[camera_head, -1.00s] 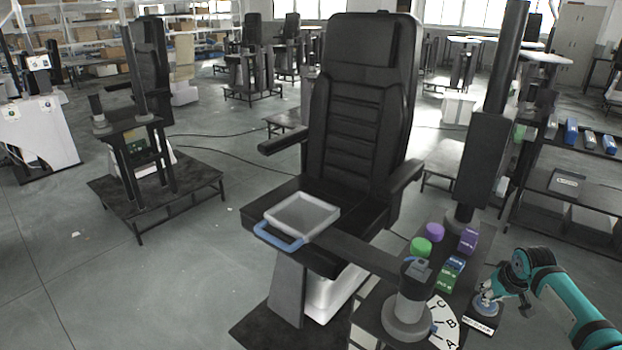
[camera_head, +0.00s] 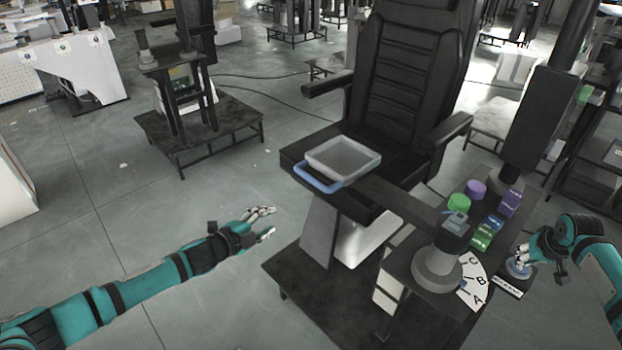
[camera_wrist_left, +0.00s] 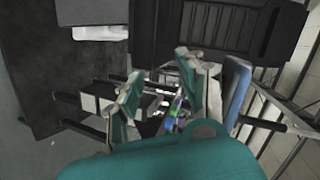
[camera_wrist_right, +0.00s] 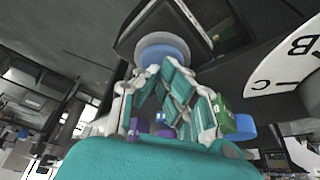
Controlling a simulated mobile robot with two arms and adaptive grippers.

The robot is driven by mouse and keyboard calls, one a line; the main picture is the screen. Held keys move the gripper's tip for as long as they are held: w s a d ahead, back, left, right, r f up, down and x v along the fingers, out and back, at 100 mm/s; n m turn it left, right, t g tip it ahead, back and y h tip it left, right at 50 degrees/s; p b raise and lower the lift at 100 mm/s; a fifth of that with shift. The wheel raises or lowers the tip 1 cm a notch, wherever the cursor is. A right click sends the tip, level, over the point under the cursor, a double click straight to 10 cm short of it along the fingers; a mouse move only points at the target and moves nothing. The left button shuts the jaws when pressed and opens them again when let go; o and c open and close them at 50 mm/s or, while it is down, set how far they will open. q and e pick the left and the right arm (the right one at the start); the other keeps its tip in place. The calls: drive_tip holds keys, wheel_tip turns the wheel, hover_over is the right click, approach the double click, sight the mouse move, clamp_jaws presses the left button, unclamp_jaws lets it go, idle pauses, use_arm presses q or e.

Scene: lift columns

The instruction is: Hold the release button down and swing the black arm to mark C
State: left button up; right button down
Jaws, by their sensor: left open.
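The black arm (camera_head: 395,202) runs from a grey round post (camera_head: 437,270) up-left to a grey tray (camera_head: 343,158) with a blue handle (camera_head: 316,181). A white dial (camera_head: 473,283) with marks C, B and A lies beside the post; the arm points away from these marks. My left gripper (camera_head: 270,223) is open and empty, left of and below the handle, apart from it. My right gripper (camera_head: 522,258) looks shut, its fingertips at the blue release button (camera_head: 517,271), also in the right wrist view (camera_wrist_right: 163,52). Whether the button is pressed down cannot be told.
Green (camera_head: 459,203) and purple (camera_head: 476,189) round pieces and several small boxes stand on the dark bench behind the post. A black chair (camera_head: 410,100) stands behind the tray. A tall black column (camera_head: 540,120) rises at right.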

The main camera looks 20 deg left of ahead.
sight(308, 180)
use_arm(q)
drive_tip(key=s+d+r+m+h, duration=0.1)
drive_tip(key=d+r+m+h, duration=0.15)
drive_tip(key=r, duration=0.45)
drive_tip(key=s+d+r+m+h, duration=0.1)
drive_tip(key=s+d+r+m, duration=0.1)
drive_tip(key=r+m, duration=0.35)
drive_tip(key=shift+n, duration=0.9)
drive_tip(key=x, duration=0.7)
drive_tip(key=r+x, duration=0.1)
drive_tip(key=x, duration=0.3)
drive_tip(key=shift+w+d+f, duration=0.1)
drive_tip(key=shift+w, duration=0.4)
drive_tip(key=shift+c, duration=0.4)
clamp_jaws()
